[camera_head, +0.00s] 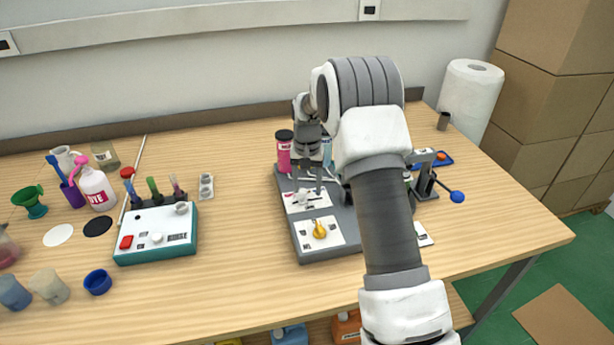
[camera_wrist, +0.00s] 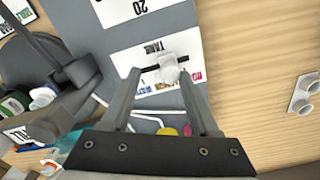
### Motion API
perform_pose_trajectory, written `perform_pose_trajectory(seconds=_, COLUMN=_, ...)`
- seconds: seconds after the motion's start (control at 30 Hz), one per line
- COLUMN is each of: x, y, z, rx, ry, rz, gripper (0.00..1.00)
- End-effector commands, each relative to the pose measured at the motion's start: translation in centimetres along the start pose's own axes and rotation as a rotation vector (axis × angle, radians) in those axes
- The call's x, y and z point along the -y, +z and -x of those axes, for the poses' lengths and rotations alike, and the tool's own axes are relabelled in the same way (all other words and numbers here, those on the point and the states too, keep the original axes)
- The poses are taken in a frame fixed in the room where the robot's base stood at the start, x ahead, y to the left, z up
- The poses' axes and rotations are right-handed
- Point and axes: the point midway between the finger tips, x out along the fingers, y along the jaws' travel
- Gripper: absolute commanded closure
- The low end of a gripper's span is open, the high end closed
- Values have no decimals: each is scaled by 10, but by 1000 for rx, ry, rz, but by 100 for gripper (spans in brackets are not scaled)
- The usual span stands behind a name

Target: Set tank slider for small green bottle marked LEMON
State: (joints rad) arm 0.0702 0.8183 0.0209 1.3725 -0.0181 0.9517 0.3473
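The tank slider's white knob (camera_wrist: 169,68) sits on a dark slot in a white plate marked TANK (camera_wrist: 125,57), towards the slot's right end in the wrist view. The plate lies on a grey machine base (camera_head: 345,215); it also shows in the head view (camera_head: 298,207), partly behind my gripper. My gripper (camera_wrist: 160,76) is open, with its fingertips on either side of the knob. A gap shows on the knob's left; whether either finger touches it I cannot tell. I cannot make out a small green bottle marked LEMON.
A yellow dial (camera_head: 319,230) sits in front of the slider. A pink bottle (camera_head: 284,155) with a black cap stands behind it. A lever with a blue ball (camera_head: 457,197) projects at the right. A teal-and-white box (camera_head: 157,240) stands left. The front table (camera_head: 240,300) is clear.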

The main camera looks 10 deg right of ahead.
Motion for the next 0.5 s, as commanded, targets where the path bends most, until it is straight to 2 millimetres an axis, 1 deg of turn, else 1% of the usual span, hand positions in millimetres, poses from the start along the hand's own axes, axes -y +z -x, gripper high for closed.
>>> perform_pose_trajectory(seconds=0.07, x=0, y=-1, z=7, rx=-3, ry=0, rz=0, gripper=39)
perform_pose_trajectory(seconds=0.17, x=0, y=-1, z=22, rx=-5, ry=-1, rz=0, gripper=39)
perform_pose_trajectory(seconds=0.27, x=0, y=-2, z=45, rx=-7, ry=-2, rz=0, gripper=39)
perform_pose_trajectory(seconds=0.5, x=0, y=-1, z=105, rx=-7, ry=-1, rz=1, gripper=39)
